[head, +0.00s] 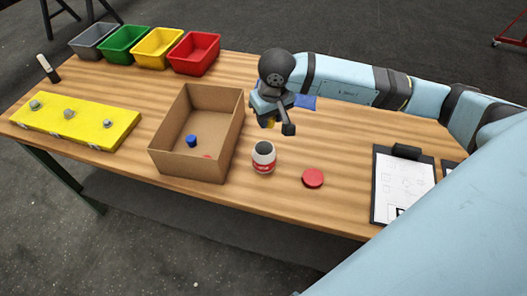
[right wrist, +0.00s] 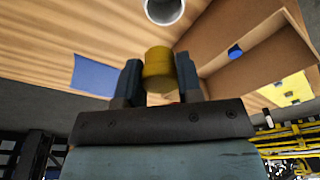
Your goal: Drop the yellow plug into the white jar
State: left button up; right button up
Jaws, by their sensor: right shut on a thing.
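The white jar (head: 263,158) stands upright and open on the table, with a red and white label. Its open rim (right wrist: 165,8) shows at the top edge of the right wrist view. My right gripper (head: 272,122) is above the table, just behind the jar in the head view. It is shut on the yellow plug (right wrist: 159,68), which sits between both fingers in the right wrist view. In the head view only a small part of the plug (head: 269,123) shows below the gripper. My left gripper is in neither view.
An open cardboard box (head: 225,142) with a blue plug (head: 191,141) inside stands left of the jar. A red lid (head: 313,178) lies to its right. A blue sheet (head: 305,102) lies behind the gripper. A clipboard (head: 403,190) is at the right, a yellow board (head: 65,119) at the left.

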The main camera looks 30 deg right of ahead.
jog(key=shift+s+d+f, duration=0.1)
jog(key=shift+d+f, duration=0.15)
jog(key=shift+f, duration=0.15)
notch_tip(320, 180, down, 5)
jog(key=shift+f+b, duration=0.2)
jog(key=shift+b, duration=0.6)
jog(key=o, duration=1)
